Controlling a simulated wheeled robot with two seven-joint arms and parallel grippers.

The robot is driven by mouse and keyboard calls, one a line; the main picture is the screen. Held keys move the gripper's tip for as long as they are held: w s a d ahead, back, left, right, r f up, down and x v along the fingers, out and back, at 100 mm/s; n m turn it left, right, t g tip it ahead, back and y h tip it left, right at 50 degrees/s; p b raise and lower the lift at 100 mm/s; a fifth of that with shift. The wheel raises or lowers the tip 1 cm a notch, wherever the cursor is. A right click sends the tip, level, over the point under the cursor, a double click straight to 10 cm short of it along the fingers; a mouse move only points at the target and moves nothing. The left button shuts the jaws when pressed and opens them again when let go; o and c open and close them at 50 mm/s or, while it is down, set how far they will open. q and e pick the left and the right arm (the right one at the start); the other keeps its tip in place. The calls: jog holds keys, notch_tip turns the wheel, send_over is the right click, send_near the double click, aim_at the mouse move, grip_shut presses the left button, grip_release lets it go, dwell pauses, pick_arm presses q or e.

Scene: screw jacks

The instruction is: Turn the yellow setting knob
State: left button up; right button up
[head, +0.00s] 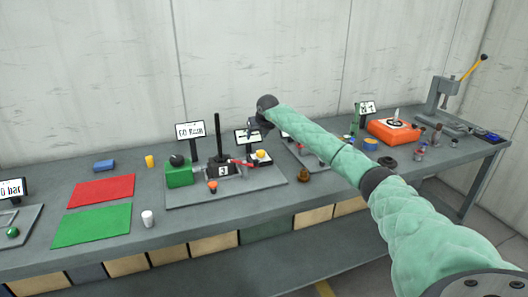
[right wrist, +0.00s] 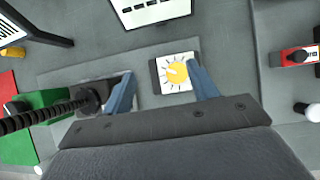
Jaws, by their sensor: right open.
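The yellow setting knob (right wrist: 177,73) sits on a white dial plate with dark tick marks, on a small dark box. In the head view the knob (head: 261,154) is at the right part of the grey base plate (head: 190,200), beside a red lever. My right gripper (head: 252,129) is above and just behind the knob in the head view. In the right wrist view its two blue fingers (right wrist: 163,85) are apart and empty, with the dial between them, nearer the right finger. The knob appears uncovered. My left gripper is in neither view.
A black threaded post (head: 217,135) stands left of the knob, next to a green block (head: 179,175). A display (head: 247,137) stands behind the knob. A brown knob (head: 304,175) lies to the right.

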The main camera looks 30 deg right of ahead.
aim_at(261, 152)
jog(key=f+p, duration=0.1)
jog(key=f, duration=0.1)
jog(key=d+f+g, duration=0.1)
jog(key=f, duration=0.1)
jog(key=f+m+g+p, duration=0.1)
jog(key=f, duration=0.2)
jog(key=shift+s+d+h+p, duration=0.2)
jog(key=shift+s+h+p, duration=0.1)
jog(key=shift+s, duration=0.1)
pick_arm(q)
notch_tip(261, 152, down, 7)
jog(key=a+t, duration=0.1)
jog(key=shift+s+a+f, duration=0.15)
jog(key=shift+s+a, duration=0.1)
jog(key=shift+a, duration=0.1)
pick_arm(e)
jog(key=shift+x, duration=0.9)
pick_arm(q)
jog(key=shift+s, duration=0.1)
pick_arm(e)
jog(key=c, duration=1)
